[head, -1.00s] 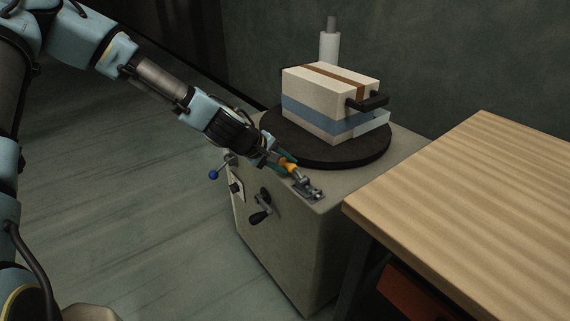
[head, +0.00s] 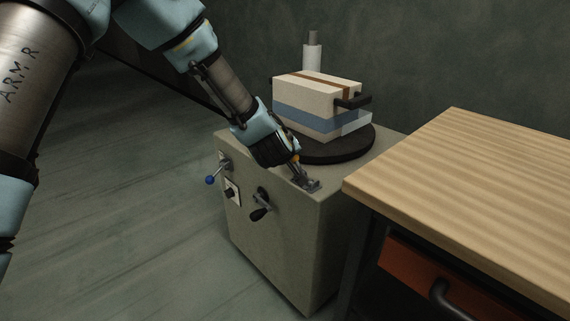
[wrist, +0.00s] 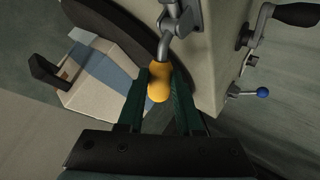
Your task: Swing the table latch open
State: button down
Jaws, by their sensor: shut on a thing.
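The table latch is a small grey metal fitting (head: 306,184) on the top of the cabinet near its front right corner. Its lever ends in a yellow-orange handle (wrist: 159,83). In the wrist view my gripper (wrist: 160,80) has its two dark green fingers on either side of this handle, shut on it. In the head view my gripper (head: 294,160) is partly hidden behind my wrist. The latch's metal base also shows at the top of the wrist view (wrist: 190,14).
A dark round turntable (head: 340,152) on the cabinet (head: 277,240) bears a cream block with a blue band (head: 318,108). A crank (head: 261,204) and a blue-knobbed lever (head: 215,172) stick out of the cabinet front. A wooden table (head: 470,190) stands close at the right.

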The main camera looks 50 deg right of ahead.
jog(key=s+m+t+b, duration=0.1)
jog(key=b, duration=0.1)
jog(key=s+m+t+h+b, duration=0.1)
jog(key=t+b, duration=0.1)
jog(key=shift+s+t+b, duration=0.3)
jog(key=shift+s, duration=0.1)
jog(key=s+m+t+h+b, duration=0.1)
jog(key=m+t+b, duration=0.1)
jog(key=b, duration=0.2)
jog(key=shift+s+f+h, duration=0.15)
jog(key=shift+s+h, duration=0.25)
jog(key=s+m+t+h+b, duration=0.1)
jog(key=m+b, duration=0.1)
jog(key=b, duration=0.1)
jog(key=shift+s+a+b, duration=0.1)
jog(key=shift+a+b, duration=0.05)
jog(key=shift+b, duration=0.25)
jog(key=shift+t, duration=0.3)
jog(key=c, duration=0.6)
grip_release()
jog(key=shift+o, duration=0.2)
jog(key=shift+s+f, duration=0.1)
jog(key=v, duration=1)
jog(key=shift+s+a, duration=0.2)
jog(key=shift+a, duration=0.15)
